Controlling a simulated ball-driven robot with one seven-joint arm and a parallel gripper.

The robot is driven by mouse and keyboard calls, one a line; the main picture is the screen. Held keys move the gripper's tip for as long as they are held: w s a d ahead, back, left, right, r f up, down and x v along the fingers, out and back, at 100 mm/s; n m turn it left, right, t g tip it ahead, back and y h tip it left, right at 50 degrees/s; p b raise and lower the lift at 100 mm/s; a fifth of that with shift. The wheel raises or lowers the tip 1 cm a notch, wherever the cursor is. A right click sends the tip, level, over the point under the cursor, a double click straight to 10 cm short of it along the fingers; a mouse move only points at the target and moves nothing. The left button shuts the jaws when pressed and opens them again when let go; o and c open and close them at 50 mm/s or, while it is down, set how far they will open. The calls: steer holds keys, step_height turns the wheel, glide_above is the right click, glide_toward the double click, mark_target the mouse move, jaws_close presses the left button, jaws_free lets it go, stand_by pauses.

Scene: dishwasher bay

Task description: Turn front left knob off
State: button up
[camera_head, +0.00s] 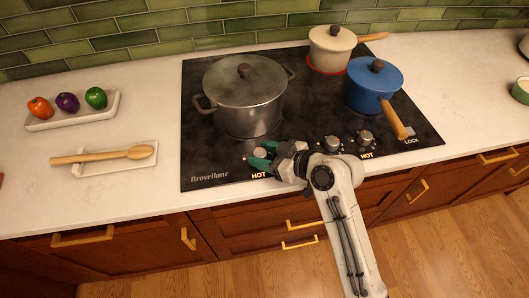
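The front left knob (260,153) is a small silver knob at the front of the black cooktop (210,170), just above a "HOT" label. My gripper (262,156) reaches in from the right, with one teal finger behind the knob and the other in front of it. The fingers are apart with the knob between them. I cannot tell whether they touch or grip it. The knob is partly hidden by the fingers, and its pointer is too small to read.
A large grey pot (243,95) stands close behind the knob. A blue saucepan (373,85) and a cream pot (331,48) stand at the right; a red ring glows under the cream pot. Two more knobs (332,144) (365,137) are right of my wrist. A spoon (105,156) lies at the left.

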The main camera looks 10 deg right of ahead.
steer(key=shift+o, duration=1)
steer(key=shift+r, duration=0.1)
steer(key=shift+d, duration=0.1)
steer(key=b+v, duration=0.2)
steer(key=v, duration=0.8)
steer(key=shift+s+d+r, duration=0.1)
steer(key=shift+s+d, duration=0.1)
steer(key=shift+s, duration=0.05)
